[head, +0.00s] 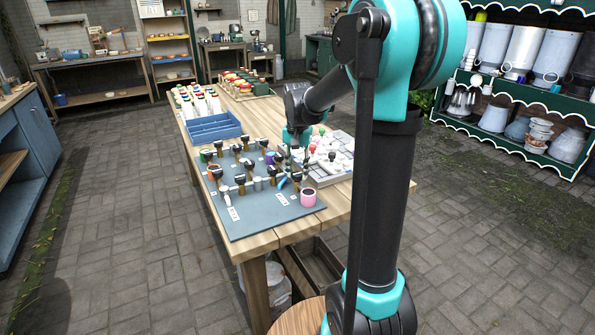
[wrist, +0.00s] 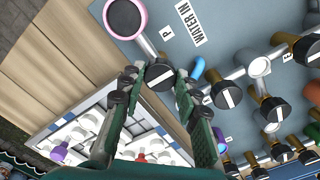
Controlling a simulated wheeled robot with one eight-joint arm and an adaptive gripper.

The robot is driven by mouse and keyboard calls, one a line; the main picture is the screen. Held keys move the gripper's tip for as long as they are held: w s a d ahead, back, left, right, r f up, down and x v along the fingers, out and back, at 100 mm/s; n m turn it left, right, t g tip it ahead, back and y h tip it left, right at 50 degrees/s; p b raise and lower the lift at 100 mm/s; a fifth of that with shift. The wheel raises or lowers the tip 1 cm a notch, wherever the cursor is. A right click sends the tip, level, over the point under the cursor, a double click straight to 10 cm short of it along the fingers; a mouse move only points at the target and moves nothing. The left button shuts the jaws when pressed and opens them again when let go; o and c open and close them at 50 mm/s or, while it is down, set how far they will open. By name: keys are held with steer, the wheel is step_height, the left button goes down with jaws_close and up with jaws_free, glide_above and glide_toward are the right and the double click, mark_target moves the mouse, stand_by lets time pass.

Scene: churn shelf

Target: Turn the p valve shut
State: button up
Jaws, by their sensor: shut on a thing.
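The p valve knob (wrist: 159,76) is a round black cap with a white line, beside a printed "P" tag in the wrist view. Its line slants up to the right, roughly across the pale pipe that leads to a pink-rimmed cup (wrist: 125,18). My gripper (wrist: 156,73) is shut on this knob, one dark green finger on each side. In the head view, the pink cup (head: 308,198) stands at the right front of the grey board (head: 255,216). There my arm and small size make the grip itself hard to see.
Other black-capped valves (wrist: 226,94) on brass stems and pipes crowd the board to the right in the wrist view. A white tray with coloured knobs (head: 333,156) lies beside the board. A blue crate (head: 214,128) stands behind it. The paved floor left of the table is clear.

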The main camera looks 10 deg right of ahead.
mark_target(298, 173)
steer(key=o, duration=1.2)
steer(key=shift+c, duration=0.2)
step_height(298, 173, up, 12)
